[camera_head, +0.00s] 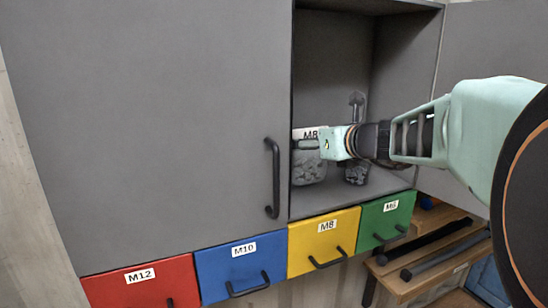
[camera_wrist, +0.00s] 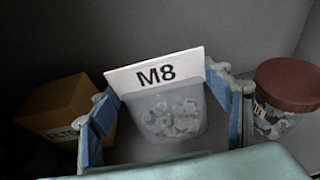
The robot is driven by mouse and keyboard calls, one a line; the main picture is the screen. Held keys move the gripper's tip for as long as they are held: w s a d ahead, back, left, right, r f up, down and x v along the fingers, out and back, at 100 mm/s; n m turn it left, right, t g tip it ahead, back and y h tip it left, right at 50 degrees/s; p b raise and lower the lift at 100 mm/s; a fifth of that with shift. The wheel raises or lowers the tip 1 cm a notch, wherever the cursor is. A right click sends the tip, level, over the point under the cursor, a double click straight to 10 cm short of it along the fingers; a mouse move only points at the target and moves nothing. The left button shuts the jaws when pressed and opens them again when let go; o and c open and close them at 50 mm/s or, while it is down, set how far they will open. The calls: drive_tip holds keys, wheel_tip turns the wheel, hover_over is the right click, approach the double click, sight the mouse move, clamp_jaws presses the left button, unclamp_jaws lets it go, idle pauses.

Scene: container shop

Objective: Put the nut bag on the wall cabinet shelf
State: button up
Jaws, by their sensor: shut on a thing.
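The nut bag (camera_head: 309,170) is a clear bag of grey nuts with a white M8 label on top. My gripper (camera_head: 306,145) is shut on it near the label, inside the open wall cabinet (camera_head: 330,60). In the wrist view the bag (camera_wrist: 172,118) hangs upright between the two blue-padded fingers (camera_wrist: 165,112). The bag is just above or on the cabinet shelf (camera_head: 335,195); I cannot tell whether it touches. The bag's left edge is close to the closed left door in the head view.
A jar with a brown lid (camera_wrist: 288,85) stands right of the bag, and a cardboard box (camera_wrist: 62,105) stands left. The closed grey door (camera_head: 150,120) has a black handle (camera_head: 272,178). Red, blue, yellow and green drawers line up below. A wooden bench (camera_head: 425,265) is lower right.

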wheel_tip(320, 180, down, 3)
drive_tip(key=shift+w+d+r+b, duration=0.1)
drive_tip(key=shift+r+b, duration=0.05)
drive_tip(key=shift+b, duration=0.8)
drive_tip(key=shift+r, duration=0.1)
drive_tip(key=o, duration=1.8)
